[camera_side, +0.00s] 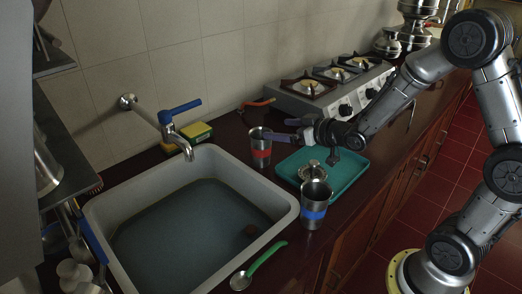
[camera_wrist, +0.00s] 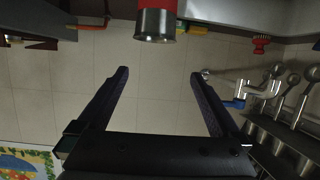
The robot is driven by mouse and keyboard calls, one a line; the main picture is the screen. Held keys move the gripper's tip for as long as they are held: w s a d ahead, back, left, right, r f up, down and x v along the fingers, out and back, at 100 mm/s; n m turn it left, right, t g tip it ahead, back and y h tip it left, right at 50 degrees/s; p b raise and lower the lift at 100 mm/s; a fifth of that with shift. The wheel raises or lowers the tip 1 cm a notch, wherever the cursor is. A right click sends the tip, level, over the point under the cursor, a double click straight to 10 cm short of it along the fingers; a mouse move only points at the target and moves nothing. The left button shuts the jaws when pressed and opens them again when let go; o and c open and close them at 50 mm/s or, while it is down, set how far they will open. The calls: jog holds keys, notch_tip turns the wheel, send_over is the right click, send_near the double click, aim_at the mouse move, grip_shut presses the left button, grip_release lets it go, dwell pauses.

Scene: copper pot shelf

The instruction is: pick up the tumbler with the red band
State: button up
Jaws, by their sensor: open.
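The steel tumbler with the red band (camera_side: 261,153) stands upright on the dark counter, between the sink and the teal tray. In the wrist view the red-banded tumbler (camera_wrist: 155,24) appears upside down at the top edge, past the fingertips and sideways between them; only part of it shows. My gripper (camera_side: 267,129) reaches in level from the right at about the tumbler's rim height. Its two fingers (camera_wrist: 159,73) are spread open with nothing between them. In the side view one finger overlaps the rim; I cannot tell whether they touch.
A blue-banded tumbler (camera_side: 313,212) stands in front of the teal tray (camera_side: 350,184), which holds a metal lidded pot (camera_side: 313,172). The water-filled sink (camera_side: 283,221), with a blue-handled tap (camera_side: 179,127), lies left. A stove (camera_side: 307,105) is behind. A green-handled ladle (camera_side: 262,262) lies in front.

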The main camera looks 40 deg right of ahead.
notch_tip(320, 180, down, 2)
send_near(253, 136)
jog(key=shift+g, duration=0.3)
jog(key=w, duration=0.4)
jog(key=shift+f, duration=0.25)
jog(key=shift+f+x, duration=0.15)
jog(key=shift+x, duration=1.2)
jog(key=shift+f+x, duration=0.15)
jog(key=shift+x, duration=1.2)
jog(key=shift+s, duration=0.15)
jog(key=shift+c, duration=0.2)
jog(key=c, duration=1.1)
jog(key=shift+r, duration=0.15)
